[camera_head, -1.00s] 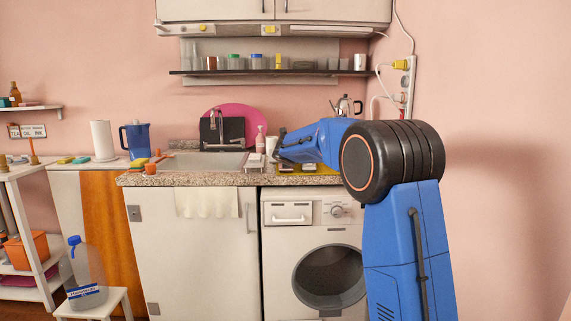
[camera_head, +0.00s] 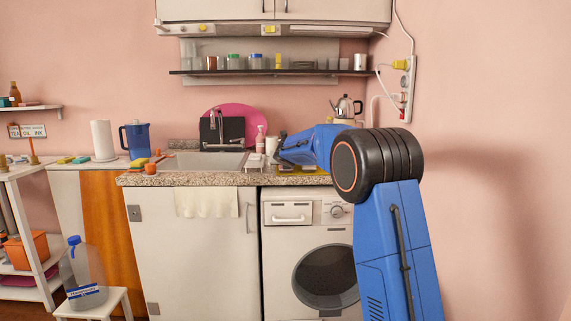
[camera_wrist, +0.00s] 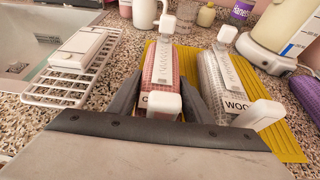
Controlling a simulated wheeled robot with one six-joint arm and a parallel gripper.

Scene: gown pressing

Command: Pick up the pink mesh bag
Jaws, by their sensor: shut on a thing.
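The pink mesh bag (camera_wrist: 150,70) stands in the middle of the wrist view, with a white clip along its top and a partly hidden label starting with "C". My gripper (camera_wrist: 160,76) is shut on it, one dark finger on each side. I cannot tell whether the bag rests on the yellow mat (camera_wrist: 285,140) or is just above it. In the head view my gripper (camera_head: 283,148) is over the counter's right part, and the bag cannot be made out there.
A pale mesh bag (camera_wrist: 211,80) labelled "WOO…" stands close to the right. A white wire rack (camera_wrist: 52,92) with a white box (camera_wrist: 78,50) lies left, beside the sink (camera_wrist: 22,40). A white mug (camera_wrist: 142,12) and a kettle-like appliance (camera_wrist: 280,38) stand behind.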

